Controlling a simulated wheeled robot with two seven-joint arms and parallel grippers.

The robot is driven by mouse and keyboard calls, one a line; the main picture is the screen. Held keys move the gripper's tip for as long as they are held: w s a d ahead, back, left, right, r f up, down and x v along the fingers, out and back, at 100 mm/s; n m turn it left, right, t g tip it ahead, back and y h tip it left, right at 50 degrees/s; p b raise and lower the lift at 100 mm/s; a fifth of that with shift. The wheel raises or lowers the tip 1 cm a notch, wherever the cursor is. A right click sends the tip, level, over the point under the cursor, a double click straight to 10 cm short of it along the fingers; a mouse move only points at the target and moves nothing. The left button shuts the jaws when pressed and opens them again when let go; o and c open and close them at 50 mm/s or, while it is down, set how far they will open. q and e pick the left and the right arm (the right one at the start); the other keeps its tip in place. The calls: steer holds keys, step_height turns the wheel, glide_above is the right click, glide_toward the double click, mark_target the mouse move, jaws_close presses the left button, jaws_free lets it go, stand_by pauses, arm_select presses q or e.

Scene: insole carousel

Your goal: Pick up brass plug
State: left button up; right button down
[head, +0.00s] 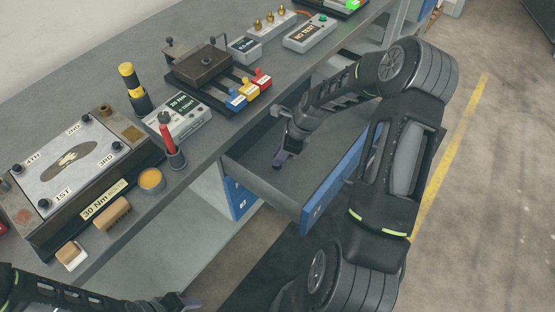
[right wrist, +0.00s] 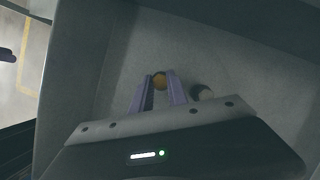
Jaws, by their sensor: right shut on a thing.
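The brass plug (right wrist: 160,80) shows as a small round golden thing between the fingertips of my right gripper (right wrist: 160,90) in the right wrist view. The gripper is shut on it, low inside an open drawer. In the head view my right gripper (head: 281,158) reaches down into the drawer (head: 262,187), and the plug is hidden there. My left gripper (head: 182,303) is only partly in view at the bottom edge of the head view, away from the drawer. Its finger opening is not clear.
A pale, dark-sided round thing (right wrist: 203,92) lies just right of the fingers in the drawer. The blue drawer front (head: 335,180) and its walls surround the right gripper. On the bench (head: 215,137) stand a torque fixture (head: 70,165), a tester (head: 180,118) and several brass-topped fittings (head: 270,20).

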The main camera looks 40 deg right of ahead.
step_height(320, 180, up, 10)
steer(key=shift+b, duration=0.4)
stand_by(0.6)
steer(key=a+r+n+g, duration=0.1)
steer(key=a+n+g, duration=0.1)
steer(key=a+n, duration=0.3)
steer(key=a+r+n+g, duration=0.1)
steer(key=a+n+g, duration=0.1)
steer(key=a+n, duration=0.4)
steer(key=a+r+n+g, duration=0.1)
steer(key=a+n+g, duration=0.1)
steer(key=a+n, duration=0.3)
steer(key=shift+s+a+r, duration=0.1)
steer(key=shift+a+r, duration=0.3)
steer(key=shift+a, duration=0.4)
